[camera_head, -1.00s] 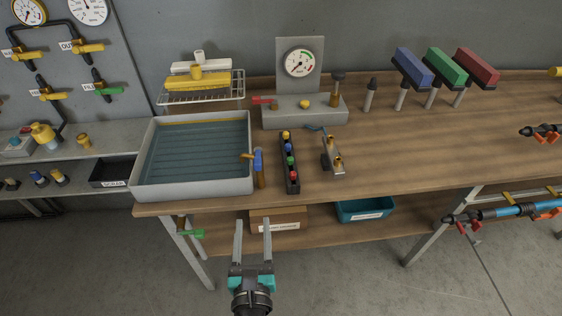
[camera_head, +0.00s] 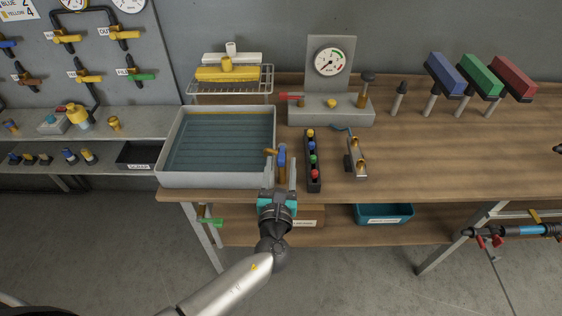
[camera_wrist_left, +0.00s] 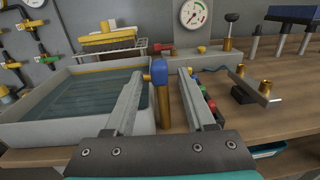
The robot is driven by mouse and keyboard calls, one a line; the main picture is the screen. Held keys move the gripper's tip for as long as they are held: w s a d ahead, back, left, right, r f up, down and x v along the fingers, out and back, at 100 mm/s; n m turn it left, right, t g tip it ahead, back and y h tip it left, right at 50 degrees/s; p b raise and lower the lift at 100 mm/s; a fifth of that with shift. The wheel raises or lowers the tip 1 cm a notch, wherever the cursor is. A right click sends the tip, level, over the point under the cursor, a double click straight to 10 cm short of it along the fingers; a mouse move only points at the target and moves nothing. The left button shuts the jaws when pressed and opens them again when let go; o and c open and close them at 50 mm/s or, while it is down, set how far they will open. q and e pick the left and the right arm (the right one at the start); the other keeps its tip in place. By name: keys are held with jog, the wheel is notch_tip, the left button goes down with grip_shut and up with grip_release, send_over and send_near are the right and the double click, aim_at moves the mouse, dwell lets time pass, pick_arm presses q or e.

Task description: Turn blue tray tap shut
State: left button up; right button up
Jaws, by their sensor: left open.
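The blue tap (camera_head: 282,158) stands at the right side of the grey water tray (camera_head: 163,170), on a brass post. In the left wrist view the blue handle (camera_wrist_left: 160,72) points up on its brass post, with a brass spout reaching left to the tray. My left gripper (camera_head: 280,172) is open at the table's front edge, its two fingers pointing at the tap. In the left wrist view the left gripper (camera_wrist_left: 160,90) has one finger on each side of the tap. I cannot tell whether either finger touches it. My right gripper is not in view.
A dark strip with coloured knobs (camera_head: 313,175) stands close to the right of the left gripper, with a brass fitting block (camera_head: 356,160) beyond it. A gauge stand (camera_head: 331,100) is behind. The wooden table (camera_head: 430,165) has free room further right.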

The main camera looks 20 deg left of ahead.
pick_arm(q)
jog(key=shift+w+a, duration=0.15)
jog(key=shift+w, duration=0.55)
jog(key=shift+c, duration=0.2)
grip_shut()
